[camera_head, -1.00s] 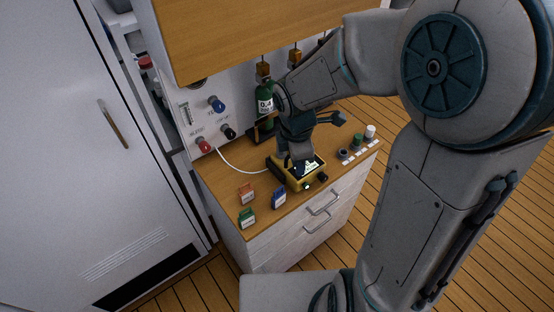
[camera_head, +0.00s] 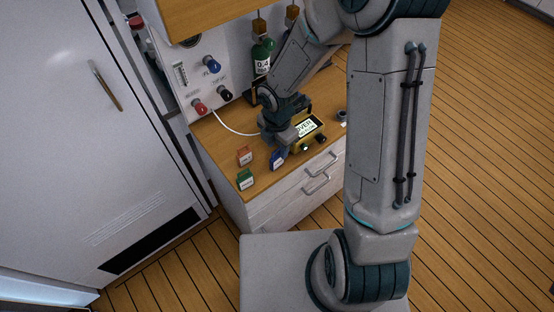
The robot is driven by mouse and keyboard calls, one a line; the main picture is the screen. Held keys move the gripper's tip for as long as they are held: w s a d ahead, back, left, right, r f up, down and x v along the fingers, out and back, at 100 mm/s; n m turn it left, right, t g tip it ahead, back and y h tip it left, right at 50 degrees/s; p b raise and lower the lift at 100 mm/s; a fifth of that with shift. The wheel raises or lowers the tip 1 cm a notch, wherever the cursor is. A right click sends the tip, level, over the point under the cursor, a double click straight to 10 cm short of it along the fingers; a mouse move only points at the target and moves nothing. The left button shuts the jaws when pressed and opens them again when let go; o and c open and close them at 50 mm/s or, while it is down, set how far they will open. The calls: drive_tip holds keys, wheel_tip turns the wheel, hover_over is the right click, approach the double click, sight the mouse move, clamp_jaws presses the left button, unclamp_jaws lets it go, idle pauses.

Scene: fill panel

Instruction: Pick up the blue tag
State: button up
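The blue tag (camera_head: 277,161) stands on the wooden counter top, right of the orange tag (camera_head: 245,156) and the green tag (camera_head: 246,180). My gripper (camera_head: 276,147) points down close above and behind the blue tag, partly covering its top edge. Its fingers are dark and small here, so I cannot tell whether they are open or touch the tag.
A green bottle (camera_head: 261,58) stands behind, beside a panel with red, blue and black knobs.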

sight(277, 155)
drive_tip(key=f, duration=0.4)
drive_tip(key=shift+s+a, duration=0.1)
drive_tip(key=shift+s, duration=0.15)
drive_tip(key=shift+f, duration=0.55)
drive_tip(key=shift+c, duration=0.3)
clamp_jaws()
